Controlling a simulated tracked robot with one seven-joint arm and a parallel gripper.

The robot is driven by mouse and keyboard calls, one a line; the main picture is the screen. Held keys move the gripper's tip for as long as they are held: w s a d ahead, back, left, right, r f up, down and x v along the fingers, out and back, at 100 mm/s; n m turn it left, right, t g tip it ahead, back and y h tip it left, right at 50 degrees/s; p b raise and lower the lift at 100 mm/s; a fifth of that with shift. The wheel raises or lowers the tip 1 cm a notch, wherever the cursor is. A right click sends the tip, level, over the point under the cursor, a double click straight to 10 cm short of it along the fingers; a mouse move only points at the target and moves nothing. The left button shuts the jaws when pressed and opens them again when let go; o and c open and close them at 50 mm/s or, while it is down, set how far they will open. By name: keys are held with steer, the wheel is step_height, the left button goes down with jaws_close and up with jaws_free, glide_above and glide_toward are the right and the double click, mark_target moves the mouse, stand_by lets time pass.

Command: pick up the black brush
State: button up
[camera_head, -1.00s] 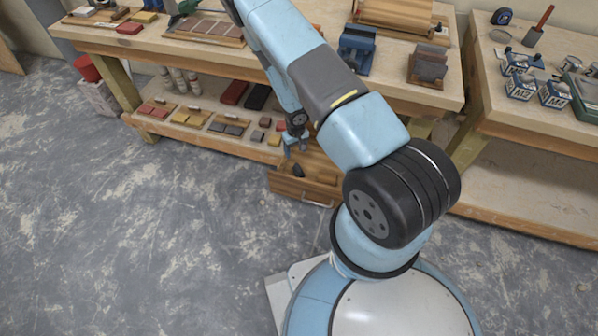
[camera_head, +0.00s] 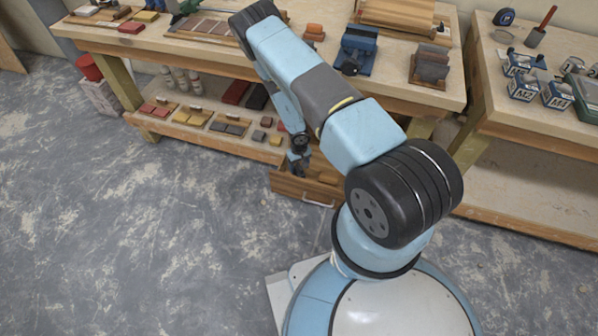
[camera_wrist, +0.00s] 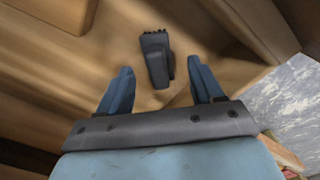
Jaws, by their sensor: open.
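The black brush (camera_wrist: 155,58) lies on the wooden floor of the open drawer (camera_head: 303,196), with its dark bristled end toward the top of the wrist view. My gripper (camera_wrist: 160,72) is open above it, with one blue finger to each side of the brush's near part. The fingers are apart from it and nothing is held. In the head view my gripper (camera_head: 299,168) is down over the drawer, and I cannot tell the brush from the fingers there.
Wooden drawer walls (camera_wrist: 240,25) stand close around my gripper. The workbench top (camera_head: 395,88) overhangs behind the drawer. A low shelf (camera_head: 215,137) with several blocks is to the left. Grey floor lies open in front.

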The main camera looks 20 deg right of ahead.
mark_target(299, 167)
steer(key=shift+d+f, duration=0.1)
steer(key=shift+f, duration=1.9)
jaws_close()
steer(key=shift+r, duration=0.1)
step_height(299, 167, up, 10)
steer(key=shift+f, duration=0.1)
